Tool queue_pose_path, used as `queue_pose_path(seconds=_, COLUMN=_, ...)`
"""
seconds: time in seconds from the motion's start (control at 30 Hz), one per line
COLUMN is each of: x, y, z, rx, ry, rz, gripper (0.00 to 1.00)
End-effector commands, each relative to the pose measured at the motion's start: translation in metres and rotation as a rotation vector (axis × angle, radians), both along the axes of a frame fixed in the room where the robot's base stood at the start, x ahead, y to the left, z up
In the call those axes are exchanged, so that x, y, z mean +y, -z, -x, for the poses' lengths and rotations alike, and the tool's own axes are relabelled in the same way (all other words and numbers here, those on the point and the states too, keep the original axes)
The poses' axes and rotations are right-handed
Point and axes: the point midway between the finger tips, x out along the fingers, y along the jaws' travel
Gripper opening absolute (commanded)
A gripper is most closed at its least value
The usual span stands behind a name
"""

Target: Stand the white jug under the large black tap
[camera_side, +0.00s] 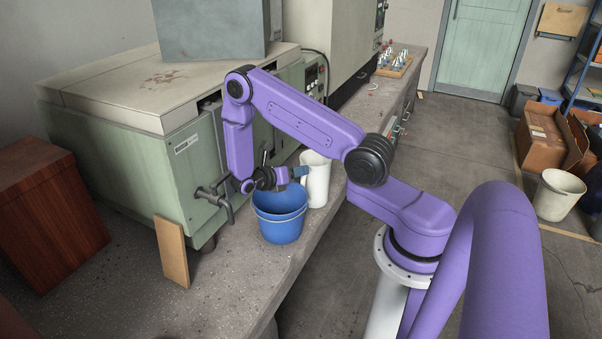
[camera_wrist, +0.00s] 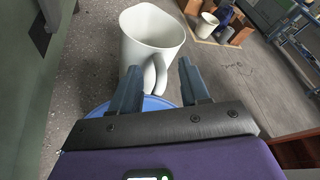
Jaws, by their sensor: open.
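The white jug (camera_side: 318,182) stands upright on the bench, just behind and right of the blue bucket (camera_side: 280,222). In the wrist view the jug (camera_wrist: 148,30) is open at the top, and its handle (camera_wrist: 161,72) points toward me. My gripper (camera_wrist: 159,68) is open, with the handle showing between its fingertips; I cannot tell whether they touch it. In the side view my gripper (camera_side: 292,172) is above the bucket's back rim, beside the jug. The large dark tap (camera_side: 222,200) sticks out from the green machine, left of the bucket.
The green machine (camera_side: 150,170) borders the bench on the left. A wooden board (camera_side: 172,252) leans against its front. The bucket's rim (camera_wrist: 155,101) lies beneath my fingers. The bench's right edge is close to the jug. The near bench (camera_side: 190,305) is clear.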

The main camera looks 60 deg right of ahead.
Motion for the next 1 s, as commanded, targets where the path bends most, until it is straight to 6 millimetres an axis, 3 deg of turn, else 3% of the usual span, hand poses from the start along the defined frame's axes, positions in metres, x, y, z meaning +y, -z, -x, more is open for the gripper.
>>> queue_pose_path(seconds=0.3, x=-0.003, y=-0.047, z=0.001, rx=-0.003, ry=0.007, rz=0.001, gripper=0.45)
queue_pose_path(seconds=0.63, x=0.003, y=-0.067, z=0.001, rx=-0.026, ry=0.010, rz=-0.005, gripper=0.45)
queue_pose_path(seconds=0.77, x=0.021, y=-0.078, z=-0.001, rx=-0.112, ry=0.019, rz=-0.030, gripper=0.45)
queue_pose_path(seconds=1.0, x=0.084, y=-0.108, z=0.008, rx=-0.372, ry=0.070, rz=-0.152, gripper=0.45)
